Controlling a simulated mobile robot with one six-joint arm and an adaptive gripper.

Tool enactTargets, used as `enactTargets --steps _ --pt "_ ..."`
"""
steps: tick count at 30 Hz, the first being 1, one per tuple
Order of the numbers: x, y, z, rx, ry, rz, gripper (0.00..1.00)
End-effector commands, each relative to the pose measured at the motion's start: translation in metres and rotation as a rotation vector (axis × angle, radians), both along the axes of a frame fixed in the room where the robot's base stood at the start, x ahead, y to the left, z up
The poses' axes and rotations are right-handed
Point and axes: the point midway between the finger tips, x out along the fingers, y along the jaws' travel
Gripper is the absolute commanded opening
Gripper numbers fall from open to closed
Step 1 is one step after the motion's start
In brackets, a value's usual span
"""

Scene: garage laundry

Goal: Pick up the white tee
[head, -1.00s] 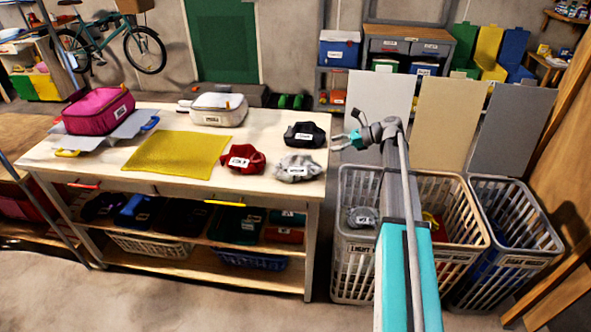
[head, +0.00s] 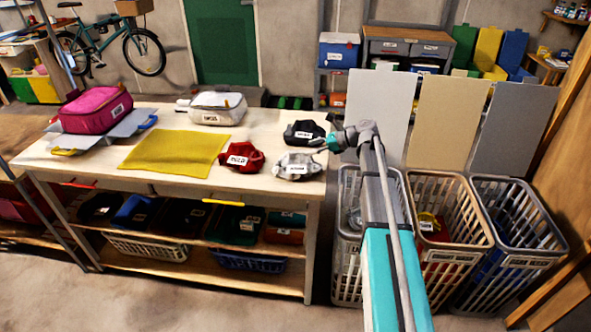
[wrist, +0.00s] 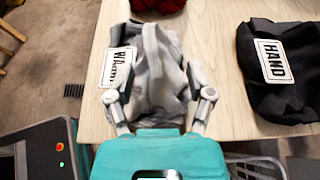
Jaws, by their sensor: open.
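A crumpled grey-white garment (head: 298,167) with a white label lies at the right end of the wooden worktable (head: 215,181); it is the whitest garment on the table. In the wrist view the same garment (wrist: 165,65) lies ahead of and between my fingers, its label at its left side. My gripper (head: 322,144) is above the table's right edge, close to the garment. In the wrist view my gripper (wrist: 159,95) is open, one finger on each side of the garment's near end. I cannot tell whether the fingers touch it.
A black garment (head: 303,133) labelled HAND lies behind, on the right in the wrist view. A red garment (head: 241,157) lies to the left. A yellow mat (head: 174,154) and a white bag (head: 218,109) are further left. Tall laundry baskets (head: 447,185) stand right of the table.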

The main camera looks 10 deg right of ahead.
Motion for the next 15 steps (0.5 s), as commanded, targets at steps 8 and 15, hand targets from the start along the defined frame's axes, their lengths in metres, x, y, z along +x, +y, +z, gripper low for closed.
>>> enactTargets --steps 8,15 --pt "0.0011 0.0038 -0.0010 0.000 0.000 0.000 0.69" --pt "0.0011 0.0071 -0.0023 0.000 -0.001 0.001 0.69"
